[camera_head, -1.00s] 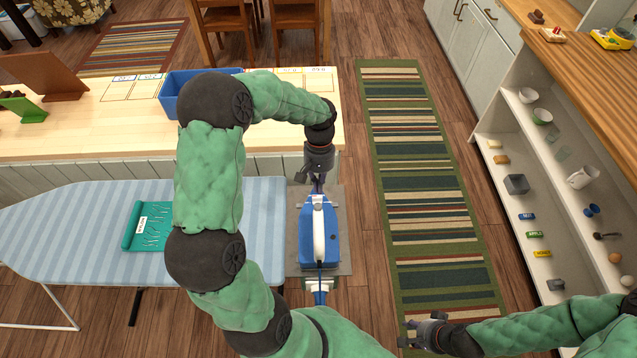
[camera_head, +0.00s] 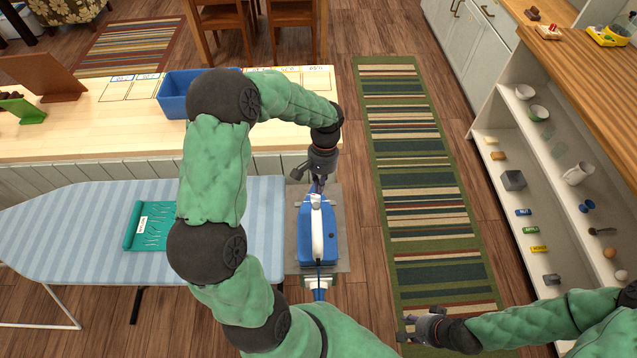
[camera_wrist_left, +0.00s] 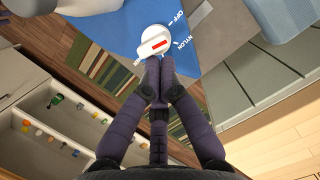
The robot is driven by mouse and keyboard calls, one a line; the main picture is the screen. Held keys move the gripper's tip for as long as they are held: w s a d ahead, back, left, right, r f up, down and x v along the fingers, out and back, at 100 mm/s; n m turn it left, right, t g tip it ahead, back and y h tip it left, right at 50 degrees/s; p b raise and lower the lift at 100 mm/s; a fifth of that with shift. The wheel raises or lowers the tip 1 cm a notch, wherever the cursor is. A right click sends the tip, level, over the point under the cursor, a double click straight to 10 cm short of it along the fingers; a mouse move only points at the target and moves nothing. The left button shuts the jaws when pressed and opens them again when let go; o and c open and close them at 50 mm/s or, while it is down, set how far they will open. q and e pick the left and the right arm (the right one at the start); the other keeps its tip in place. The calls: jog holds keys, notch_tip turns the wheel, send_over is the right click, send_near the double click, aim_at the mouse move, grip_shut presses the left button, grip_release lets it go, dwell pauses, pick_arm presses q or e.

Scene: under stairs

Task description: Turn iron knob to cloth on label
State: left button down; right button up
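The blue iron (camera_head: 305,245) with a white handle stands on a grey plate (camera_head: 343,250) right of the ironing board. In the left wrist view its white round knob (camera_wrist_left: 153,38) has a red mark and sits on the blue body (camera_wrist_left: 118,25). White lettering "OFF" and "NYLON" shows right of the knob; no cloth lettering is readable. My left gripper (camera_wrist_left: 158,66) has its fingertips together at the knob's near edge; whether they touch it I cannot tell. In the head view this gripper (camera_head: 317,180) is at the iron's far end. My right gripper (camera_head: 409,328) looks open and empty, away from the iron.
The striped ironing board (camera_head: 90,220) carries a teal mat (camera_head: 165,240) with small items. A wooden counter (camera_head: 110,125) with a blue bin (camera_head: 172,95) is behind. A striped rug (camera_head: 415,160) covers the floor; shelves (camera_head: 550,190) with small objects stand at right.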

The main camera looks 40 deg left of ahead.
pick_arm(q)
jog(key=m, duration=0.1)
jog(key=m+y+p, duration=0.1)
jog(key=m, duration=0.1)
jog(key=shift+d+m, duration=0.3)
jog(key=shift+d, duration=0.1)
jog(key=m, duration=0.2)
jog(key=shift+s+d+m+y+p, duration=0.1)
jog(key=shift+d+m+y+p, duration=0.2)
jog(key=shift+m+p, duration=0.1)
jog(key=shift+d, duration=0.1)
jog(key=shift+s, duration=0.15)
